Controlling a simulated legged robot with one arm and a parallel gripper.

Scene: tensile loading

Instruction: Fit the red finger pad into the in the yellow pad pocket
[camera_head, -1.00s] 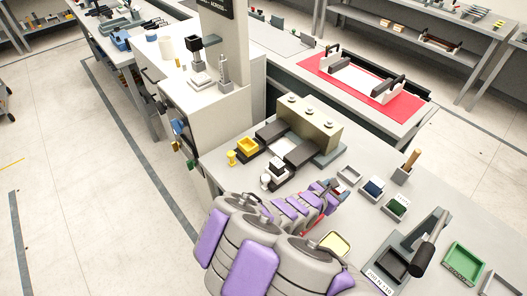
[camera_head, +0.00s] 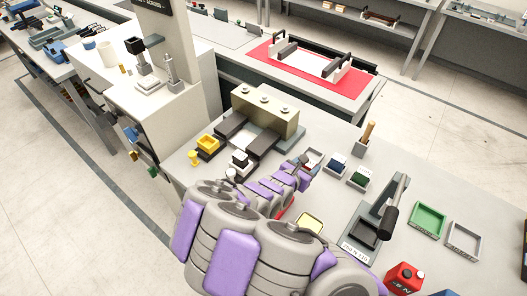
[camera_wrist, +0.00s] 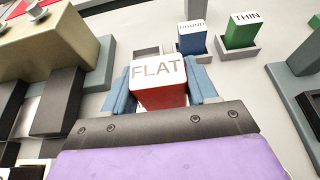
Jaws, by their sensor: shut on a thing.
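My gripper (camera_wrist: 160,88) is shut on the red finger pad (camera_wrist: 160,97), a block with a white top marked FLAT. Its two blue-grey fingers press on the pad's left and right sides. In the head view, my arm hides most of the gripper and I cannot make out the pad. The yellow pad pocket (camera_head: 208,144) is a small open-topped yellow block at the left of the bench, left of the grey machine. It is apart from my gripper and does not show clearly in the wrist view.
A blue pad (camera_head: 337,163) and a green pad (camera_head: 357,178) sit in small grey trays right of my gripper. A tan block machine (camera_head: 264,112) with dark jaws stands behind. A yellow knob (camera_head: 194,157) and a white-topped part (camera_head: 240,162) are near the pocket. A lever press (camera_head: 383,215) stands right.

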